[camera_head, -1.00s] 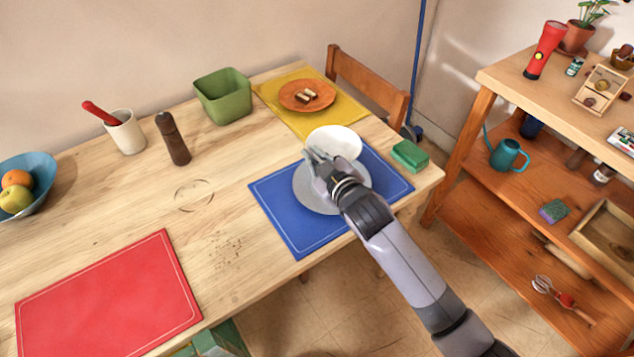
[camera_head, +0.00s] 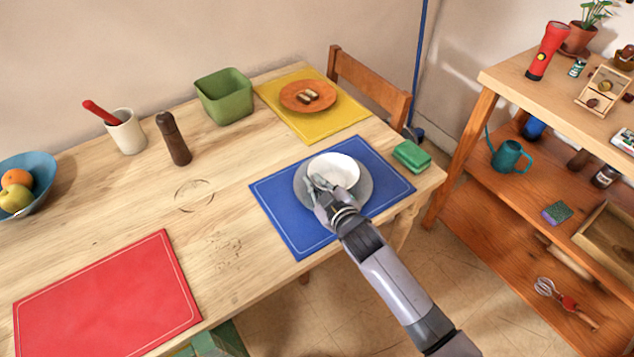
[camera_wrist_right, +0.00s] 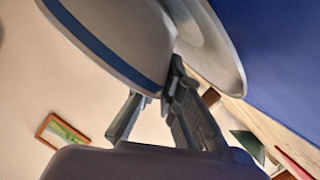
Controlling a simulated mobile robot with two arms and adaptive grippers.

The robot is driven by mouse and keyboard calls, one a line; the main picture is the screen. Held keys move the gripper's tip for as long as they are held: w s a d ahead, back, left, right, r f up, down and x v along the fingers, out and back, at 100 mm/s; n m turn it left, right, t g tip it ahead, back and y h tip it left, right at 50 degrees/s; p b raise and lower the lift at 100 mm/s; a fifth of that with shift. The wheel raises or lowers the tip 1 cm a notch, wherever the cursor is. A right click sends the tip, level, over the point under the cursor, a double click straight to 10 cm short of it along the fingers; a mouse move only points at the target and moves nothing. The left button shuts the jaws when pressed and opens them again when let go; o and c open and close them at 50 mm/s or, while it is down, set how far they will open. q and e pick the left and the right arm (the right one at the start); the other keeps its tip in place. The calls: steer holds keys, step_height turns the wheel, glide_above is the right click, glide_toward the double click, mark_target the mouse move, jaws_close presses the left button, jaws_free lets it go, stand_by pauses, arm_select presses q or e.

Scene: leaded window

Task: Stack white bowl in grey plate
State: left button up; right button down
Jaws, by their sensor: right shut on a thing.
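The white bowl (camera_head: 337,168) is upright over the middle of the grey plate (camera_head: 365,190) in the head view. My right gripper (camera_head: 320,183) is shut on the bowl's near-left rim. In the right wrist view the bowl (camera_wrist_right: 115,35) shows its outer wall with a blue band, and the gripper (camera_wrist_right: 172,88) is at its edge. The plate (camera_wrist_right: 228,65) shows close beside it there. I cannot tell whether the bowl touches the plate. The gripper and arm hide the plate's near part. My left gripper is not in view.
The plate lies on a blue placemat (camera_head: 285,215). An orange plate (camera_head: 308,96) on a yellow placemat (camera_head: 340,121) stands behind.

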steer(key=c, duration=2.2)
jaws_free()
steer(key=shift+f, duration=0.25)
steer(key=o, duration=0.4)
steer(key=shift+o, duration=0.2)
steer(key=shift+r, duration=0.15)
steer(key=shift+r, duration=0.35)
steer(key=v, duration=1.2)
steer(key=shift+f, duration=0.15)
